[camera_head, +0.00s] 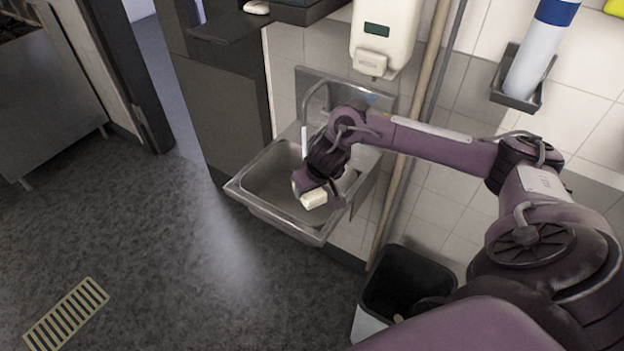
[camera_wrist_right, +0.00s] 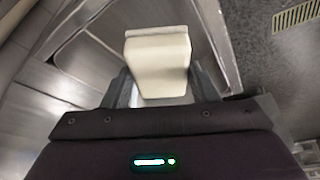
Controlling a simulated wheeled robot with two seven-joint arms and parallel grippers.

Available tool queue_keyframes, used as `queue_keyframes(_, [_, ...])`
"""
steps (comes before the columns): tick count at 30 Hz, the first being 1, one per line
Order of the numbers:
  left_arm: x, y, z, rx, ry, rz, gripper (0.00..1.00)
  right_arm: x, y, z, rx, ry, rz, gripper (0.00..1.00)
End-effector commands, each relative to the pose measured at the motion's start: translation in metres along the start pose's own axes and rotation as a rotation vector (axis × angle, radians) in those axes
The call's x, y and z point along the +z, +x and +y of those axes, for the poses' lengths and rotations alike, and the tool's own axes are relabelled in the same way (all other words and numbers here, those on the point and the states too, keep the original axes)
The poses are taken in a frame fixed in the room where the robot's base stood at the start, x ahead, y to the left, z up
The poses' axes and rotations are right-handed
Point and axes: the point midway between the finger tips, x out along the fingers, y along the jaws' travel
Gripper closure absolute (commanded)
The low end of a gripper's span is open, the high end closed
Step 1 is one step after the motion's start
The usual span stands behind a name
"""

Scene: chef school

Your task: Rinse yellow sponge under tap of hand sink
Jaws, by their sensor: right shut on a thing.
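The hand sink (camera_head: 245,203) is a steel basin on the tiled wall, near the middle of the head view. Its curved tap (camera_head: 306,98) rises at the back, with a pale vertical streak like running water (camera_head: 304,141) below the spout. My right gripper (camera_head: 308,191) is over the basin, shut on a pale yellow sponge (camera_head: 314,200). The sponge is near the front right rim, in front of the streak and apart from it. In the right wrist view the sponge (camera_wrist_right: 160,62) sits between both fingers. My left gripper is not in view.
A soap dispenser (camera_head: 386,30) hangs above right of the sink. Long poles (camera_head: 405,165) stand against the wall to its right. A black-lined bin (camera_head: 376,287) stands below my right arm. Open floor with a drain grate (camera_head: 66,315) lies to the left.

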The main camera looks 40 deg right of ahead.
Motion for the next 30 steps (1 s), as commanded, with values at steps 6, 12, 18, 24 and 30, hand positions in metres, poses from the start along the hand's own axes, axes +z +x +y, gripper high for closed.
queue_keyframes(6, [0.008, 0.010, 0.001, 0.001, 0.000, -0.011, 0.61, -0.005, 0.009, 0.008, -0.001, 0.003, 0.003, 0.68])
queue_keyframes(12, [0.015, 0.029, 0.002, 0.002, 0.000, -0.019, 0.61, -0.018, 0.019, 0.016, -0.001, 0.004, 0.004, 0.68])
queue_keyframes(18, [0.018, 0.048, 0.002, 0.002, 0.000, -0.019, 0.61, -0.033, 0.030, 0.025, -0.001, 0.004, 0.003, 0.68])
queue_keyframes(24, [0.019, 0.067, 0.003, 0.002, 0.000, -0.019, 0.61, -0.047, 0.040, 0.035, -0.001, 0.004, 0.002, 0.68])
queue_keyframes(30, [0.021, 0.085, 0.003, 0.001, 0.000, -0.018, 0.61, -0.062, 0.050, 0.044, -0.001, 0.004, 0.003, 0.68])
